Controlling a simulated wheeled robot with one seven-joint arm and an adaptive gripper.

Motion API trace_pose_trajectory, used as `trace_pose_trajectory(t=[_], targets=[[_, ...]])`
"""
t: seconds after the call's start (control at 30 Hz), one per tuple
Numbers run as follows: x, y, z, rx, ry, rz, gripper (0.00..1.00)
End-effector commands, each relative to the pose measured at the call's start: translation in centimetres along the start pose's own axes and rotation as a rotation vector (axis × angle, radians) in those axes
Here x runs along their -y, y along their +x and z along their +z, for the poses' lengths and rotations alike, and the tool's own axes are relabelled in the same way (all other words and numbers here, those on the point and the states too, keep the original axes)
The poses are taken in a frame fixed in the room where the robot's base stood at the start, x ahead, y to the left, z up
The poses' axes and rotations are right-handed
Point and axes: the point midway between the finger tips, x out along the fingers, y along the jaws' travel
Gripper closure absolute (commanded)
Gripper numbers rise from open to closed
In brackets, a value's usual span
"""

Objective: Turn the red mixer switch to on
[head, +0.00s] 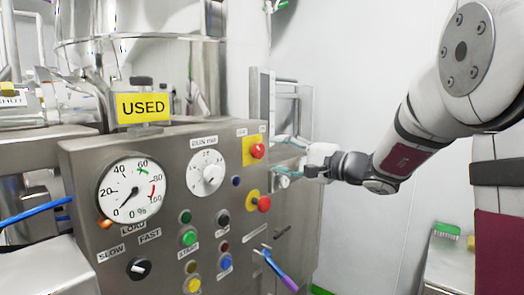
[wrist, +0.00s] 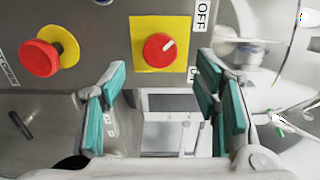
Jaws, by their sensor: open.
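The red mixer switch (head: 257,151) sits on a square yellow plate on the grey control panel. It also shows in the wrist view (wrist: 156,50), where its white mark slants toward the upper right, on the side of the OFF label (wrist: 202,15). A second label below OFF is partly hidden by a finger. My gripper (head: 284,156) is to the right of the switch in the head view. In the wrist view my gripper (wrist: 165,103) has its teal pads wide apart with nothing between them. The switch lies above the gap, apart from both pads.
A red mushroom button (head: 264,203) on a round yellow base is below the switch. A white dial (head: 207,172), a load gauge (head: 133,190) and several coloured buttons cover the panel. A blue-purple handled tool (head: 281,270) is low on it.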

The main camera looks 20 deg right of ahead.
Motion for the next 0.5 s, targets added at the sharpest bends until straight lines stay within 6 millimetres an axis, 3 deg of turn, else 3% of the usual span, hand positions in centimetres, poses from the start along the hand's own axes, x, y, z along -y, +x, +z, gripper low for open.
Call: trace_pose_trajectory(t=[0.2, 0.5], targets=[[0.0, 4.0, 0.1, 0.003, 0.002, 0.001, 0.44], [0.0, 6.3, 0.1, 0.0, 0.001, 0.0, 0.44]])
